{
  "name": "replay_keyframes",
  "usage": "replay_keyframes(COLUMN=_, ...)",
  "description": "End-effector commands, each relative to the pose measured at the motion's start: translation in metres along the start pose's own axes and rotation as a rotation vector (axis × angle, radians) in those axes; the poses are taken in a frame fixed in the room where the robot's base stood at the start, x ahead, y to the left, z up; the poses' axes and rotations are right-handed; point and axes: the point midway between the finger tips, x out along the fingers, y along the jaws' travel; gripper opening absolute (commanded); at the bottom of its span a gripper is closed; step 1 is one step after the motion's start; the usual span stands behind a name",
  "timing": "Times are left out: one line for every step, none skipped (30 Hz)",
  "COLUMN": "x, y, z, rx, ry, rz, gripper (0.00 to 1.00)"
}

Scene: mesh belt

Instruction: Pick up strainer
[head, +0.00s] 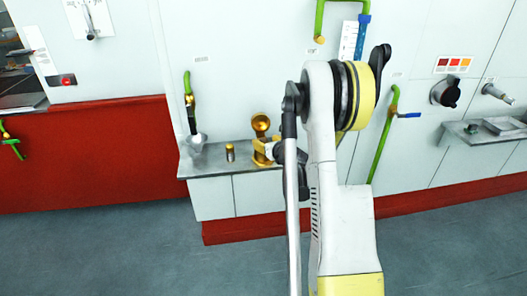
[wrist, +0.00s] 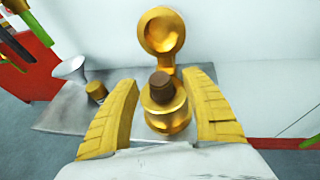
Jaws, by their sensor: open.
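No part is labelled, so I cannot tell for sure which piece is the strainer. A gold piece with a round, dished head (wrist: 162,32) stands upright at the top middle of the wrist view; it also shows in the head view (head: 260,122). In front of it is a rounded gold body (wrist: 168,119) with a brown knob (wrist: 161,85) on top. My gripper (wrist: 160,77) is open, its yellow fingers on either side of the gold body with gaps showing. Whether the dished piece and body are joined is hidden behind the knob.
A white wall rises close behind. A green pipe with a tap (head: 188,95) hangs above the funnel-shaped piece.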

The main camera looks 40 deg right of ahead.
Motion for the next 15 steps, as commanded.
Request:
replay_keyframes(x=0.009, y=0.0, z=-0.003, rx=-0.001, ry=0.0, rz=0.001, gripper=0.55)
replay_keyframes(x=0.013, y=0.0, z=-0.003, rx=-0.001, ry=0.0, rz=0.001, gripper=0.55)
replay_keyframes(x=0.017, y=0.0, z=-0.002, rx=-0.001, ry=0.0, rz=0.0, gripper=0.55)
replay_keyframes(x=0.019, y=0.0, z=-0.002, rx=-0.001, ry=0.0, rz=0.0, gripper=0.55)
replay_keyframes(x=0.021, y=0.0, z=-0.002, rx=0.0, ry=0.0, rz=0.0, gripper=0.55)
replay_keyframes(x=0.022, y=0.0, z=-0.001, rx=0.0, ry=0.0, rz=0.0, gripper=0.55)
replay_keyframes(x=0.022, y=0.0, z=-0.001, rx=0.0, ry=0.0, rz=0.0, gripper=0.55)
replay_keyframes(x=0.022, y=0.0, z=0.0, rx=0.0, ry=0.0, rz=0.0, gripper=0.55)
replay_keyframes(x=0.022, y=0.0, z=0.0, rx=0.0, ry=0.0, rz=0.0, gripper=0.55)
replay_keyframes(x=0.022, y=0.0, z=0.0, rx=0.0, ry=0.0, rz=0.0, gripper=0.55)
replay_keyframes(x=0.022, y=0.0, z=0.0, rx=0.0, ry=0.0, rz=0.0, gripper=0.55)
replay_keyframes(x=0.022, y=0.0, z=0.0, rx=-0.001, ry=0.0, rz=0.0, gripper=0.55)
replay_keyframes(x=0.022, y=0.0, z=0.0, rx=-0.001, ry=0.0, rz=0.0, gripper=0.48)
replay_keyframes(x=0.022, y=0.0, z=0.0, rx=-0.001, ry=0.0, rz=0.0, gripper=0.39)
replay_keyframes(x=0.022, y=0.0, z=0.0, rx=-0.001, ry=0.0, rz=0.0, gripper=0.26)
